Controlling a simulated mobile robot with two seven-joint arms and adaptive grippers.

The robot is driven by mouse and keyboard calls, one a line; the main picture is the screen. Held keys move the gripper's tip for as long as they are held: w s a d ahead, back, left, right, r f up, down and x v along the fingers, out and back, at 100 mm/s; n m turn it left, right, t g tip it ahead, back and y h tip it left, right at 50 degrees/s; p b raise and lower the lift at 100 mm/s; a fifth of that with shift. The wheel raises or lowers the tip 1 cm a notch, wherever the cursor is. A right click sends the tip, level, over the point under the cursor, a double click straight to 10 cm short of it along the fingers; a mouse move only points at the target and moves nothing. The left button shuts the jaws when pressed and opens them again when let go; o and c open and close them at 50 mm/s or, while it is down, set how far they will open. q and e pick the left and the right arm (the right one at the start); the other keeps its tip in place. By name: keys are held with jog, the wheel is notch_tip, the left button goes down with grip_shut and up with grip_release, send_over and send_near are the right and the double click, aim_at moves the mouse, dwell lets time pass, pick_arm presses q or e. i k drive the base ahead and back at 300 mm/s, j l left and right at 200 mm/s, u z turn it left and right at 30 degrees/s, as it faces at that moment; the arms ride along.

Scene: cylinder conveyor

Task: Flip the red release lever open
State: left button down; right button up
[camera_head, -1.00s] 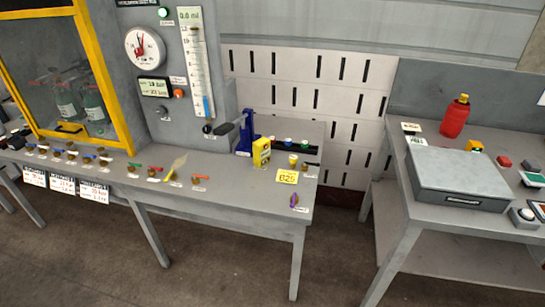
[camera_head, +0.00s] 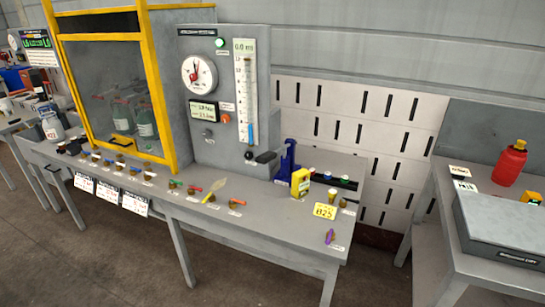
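Several small levers with coloured handles stand in a row along the front edge of the grey bench (camera_head: 255,232). One red handle (camera_head: 195,188) is beside a green one (camera_head: 174,184), left of a yellow handle (camera_head: 211,196). Another red handle (camera_head: 237,202) sits right of the yellow one and lies roughly flat, pointing right. The labels below are too small to read, so I cannot tell which is the release lever or whether it is open. Neither of my grippers is in view.
A yellow-framed glass cabinet (camera_head: 153,80) and a grey gauge panel (camera_head: 222,150) stand behind the levers. A second table (camera_head: 450,243) holds a red bottle (camera_head: 509,163). Open floor lies in front.

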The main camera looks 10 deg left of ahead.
aim_at(190, 186)
jog(key=i+j+u, duration=0.15)
jog(key=j, duration=0.3)
jog(key=i+j+u, duration=0.35)
jog(key=i+j, duration=0.25)
jog(key=j, duration=0.15)
